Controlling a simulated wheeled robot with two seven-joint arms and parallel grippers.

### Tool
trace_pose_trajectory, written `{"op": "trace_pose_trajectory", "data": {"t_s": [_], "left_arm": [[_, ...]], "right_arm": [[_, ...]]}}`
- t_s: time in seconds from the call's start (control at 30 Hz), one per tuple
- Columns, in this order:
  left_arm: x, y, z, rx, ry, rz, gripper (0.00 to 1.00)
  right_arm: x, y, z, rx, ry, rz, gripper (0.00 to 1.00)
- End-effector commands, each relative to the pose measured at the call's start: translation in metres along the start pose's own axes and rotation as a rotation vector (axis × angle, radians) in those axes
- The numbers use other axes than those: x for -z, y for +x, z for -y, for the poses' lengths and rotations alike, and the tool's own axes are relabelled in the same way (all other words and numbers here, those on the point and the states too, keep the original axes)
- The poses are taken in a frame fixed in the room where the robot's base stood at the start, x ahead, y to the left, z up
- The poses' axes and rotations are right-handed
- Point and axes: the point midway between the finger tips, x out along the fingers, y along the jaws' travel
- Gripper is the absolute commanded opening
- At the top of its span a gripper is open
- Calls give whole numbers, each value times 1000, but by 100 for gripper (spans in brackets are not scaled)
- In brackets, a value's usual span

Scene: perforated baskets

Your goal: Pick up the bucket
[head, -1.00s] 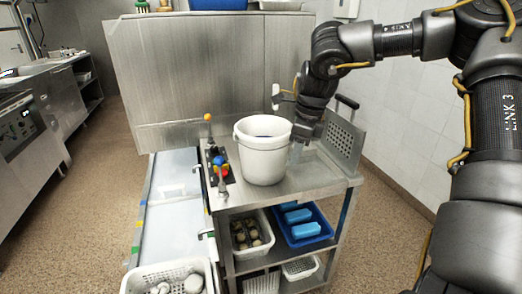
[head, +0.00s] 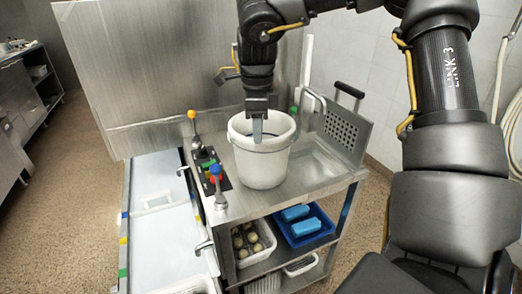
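A white bucket (head: 261,168) stands upright on the steel top of a small cart (head: 318,172). Its open mouth faces up, and a dark curved line, maybe its handle, shows inside the rim. My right gripper (head: 257,132) points straight down over the bucket's mouth, with the visible finger overlapping the opening just above the near rim. I see the fingers edge-on, so their gap is hidden, and I cannot tell whether they touch the rim. My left gripper is out of view.
Levers with coloured knobs (head: 192,115) stand left of the bucket. A perforated panel (head: 347,133) rises at the cart's right end, and a tap (head: 314,98) is behind. Below sit a blue basket (head: 322,235) and a white basket (head: 262,252). The cart top right of the bucket is clear.

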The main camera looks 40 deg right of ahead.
Motion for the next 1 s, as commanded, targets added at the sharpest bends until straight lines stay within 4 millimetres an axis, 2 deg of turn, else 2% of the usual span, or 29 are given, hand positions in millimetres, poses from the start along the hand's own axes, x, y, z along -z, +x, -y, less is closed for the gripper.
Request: {"op": "trace_pose_trajectory", "data": {"t_s": [0.03, 0.13, 0.47, 0.8, 1.0], "left_arm": [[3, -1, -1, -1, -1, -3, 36], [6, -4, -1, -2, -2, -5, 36], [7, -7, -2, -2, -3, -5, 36], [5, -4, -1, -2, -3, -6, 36], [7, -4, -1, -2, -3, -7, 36]], "right_arm": [[0, 11, -1, -4, 0, 0, 29], [0, 24, 0, -3, 0, 0, 29], [2, 39, 0, -2, 5, 1, 29], [4, 83, 1, -2, 5, 0, 29], [4, 86, 1, 0, 5, 1, 29]]}}
